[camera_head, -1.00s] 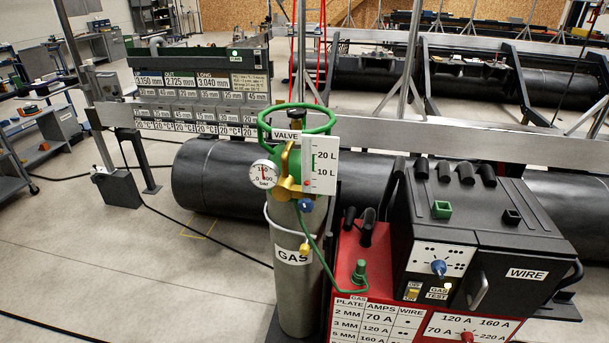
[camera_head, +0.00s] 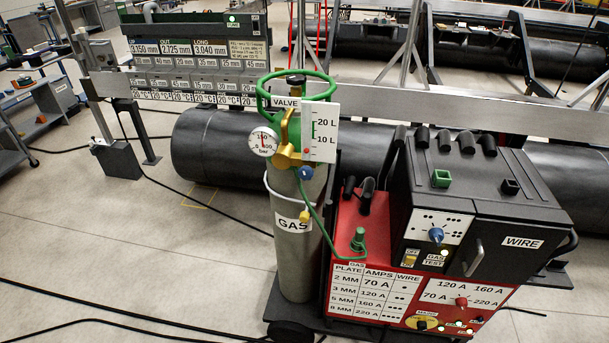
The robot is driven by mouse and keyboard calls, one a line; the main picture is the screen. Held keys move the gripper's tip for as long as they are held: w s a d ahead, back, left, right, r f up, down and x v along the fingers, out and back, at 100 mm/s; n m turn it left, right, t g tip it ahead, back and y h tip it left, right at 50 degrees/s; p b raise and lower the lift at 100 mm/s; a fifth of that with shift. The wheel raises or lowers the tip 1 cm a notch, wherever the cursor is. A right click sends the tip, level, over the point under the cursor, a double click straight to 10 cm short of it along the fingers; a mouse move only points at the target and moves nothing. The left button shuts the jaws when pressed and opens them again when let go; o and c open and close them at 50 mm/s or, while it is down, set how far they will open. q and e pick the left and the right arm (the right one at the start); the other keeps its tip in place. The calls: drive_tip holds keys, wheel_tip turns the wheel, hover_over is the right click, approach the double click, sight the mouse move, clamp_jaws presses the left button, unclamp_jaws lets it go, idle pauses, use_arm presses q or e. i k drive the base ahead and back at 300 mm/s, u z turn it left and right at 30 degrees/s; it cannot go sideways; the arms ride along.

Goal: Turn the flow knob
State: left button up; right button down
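A grey gas cylinder (camera_head: 297,250) labelled GAS stands upright on the cart with a green guard ring (camera_head: 330,90) around its top. A brass regulator (camera_head: 288,150) carries a round white gauge (camera_head: 263,142) and a white flow scale (camera_head: 321,133) marked 10 L and 20 L, with a red mark near its bottom. A small blue knob (camera_head: 305,173), seemingly the flow knob, sits below the scale. A green hose runs from beneath it to the red machine. Neither gripper shows in the head view.
A red and black welding machine (camera_head: 350,225) stands right of the cylinder, with a blue dial (camera_head: 436,234), a red dial (camera_head: 461,302) and a gas test switch (camera_head: 411,257). Cables cross the open floor (camera_head: 130,250) at left.

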sight(306, 173)
drive_tip(key=k, duration=1.2)
drive_tip(key=z, duration=0.75)
drive_tip(key=i, duration=0.9)
drive_tip(key=u, duration=0.45)
